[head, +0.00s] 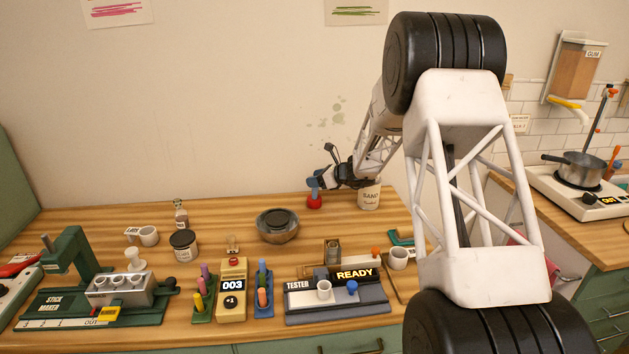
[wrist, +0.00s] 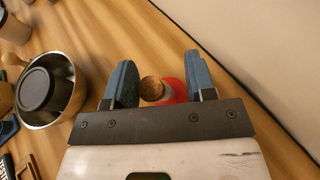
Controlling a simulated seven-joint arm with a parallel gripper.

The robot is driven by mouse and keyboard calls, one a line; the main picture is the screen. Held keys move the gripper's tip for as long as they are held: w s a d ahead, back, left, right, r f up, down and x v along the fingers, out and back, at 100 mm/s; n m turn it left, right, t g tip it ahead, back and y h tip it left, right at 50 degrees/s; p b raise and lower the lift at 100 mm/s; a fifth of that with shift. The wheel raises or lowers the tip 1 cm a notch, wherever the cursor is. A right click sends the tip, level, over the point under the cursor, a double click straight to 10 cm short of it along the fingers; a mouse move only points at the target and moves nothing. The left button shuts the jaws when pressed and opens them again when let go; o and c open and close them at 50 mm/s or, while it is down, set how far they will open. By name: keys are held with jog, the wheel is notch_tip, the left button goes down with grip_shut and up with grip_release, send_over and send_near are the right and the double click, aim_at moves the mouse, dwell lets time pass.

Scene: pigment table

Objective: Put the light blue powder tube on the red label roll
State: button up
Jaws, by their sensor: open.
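The red label roll (head: 314,203) stands on the wooden table near the wall, directly below my gripper (head: 315,183). In the wrist view, the red roll (wrist: 176,92) shows between and beyond my two blue fingers. A round brown cork top (wrist: 152,88) is between the fingers, over the left part of the red roll. A small pale strip below the cork looks like part of the powder tube; its light blue colour is not clear. The tube appears to stand upright on the roll, its contact hidden. My gripper (wrist: 160,85) is open, with gaps on both sides of the cork.
A metal bowl with a dark round thing in it (head: 278,226) is left of the roll. A white jar (head: 369,194) stands close on the right. The tester (head: 338,298), the rack with coloured sticks (head: 203,295) and the stick maker (head: 90,305) line the front. The wall is close behind.

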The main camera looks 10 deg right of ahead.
jog(key=v, duration=1.1)
jog(key=shift+s+d, duration=0.1)
jog(key=shift+d, duration=0.05)
jog(key=shift+r, duration=0.15)
jog(key=s+a+r+n+g+h, duration=0.1)
jog(key=s+a+r+n+g, duration=0.2)
jog(key=s, duration=0.7)
jog(key=s+a+r+n+h, duration=0.25)
jog(key=s+r+n, duration=0.3)
jog(key=s, duration=0.55)
jog(key=s+a+r+n+g+h, duration=0.1)
jog(key=s+a+r+n+g, duration=0.25)
jog(key=s, duration=0.65)
jog(key=s+d+n+h, duration=0.2)
jog(key=s+n, duration=0.4)
jog(key=s, duration=0.9)
jog(key=s+d+n+t+h, duration=0.1)
jog(key=s+n+h, duration=0.4)
jog(key=s, duration=0.9)
jog(key=shift+s+d+n, duration=0.4)
jog(key=shift+d+n, duration=0.2)
jog(key=shift+n, duration=0.2)
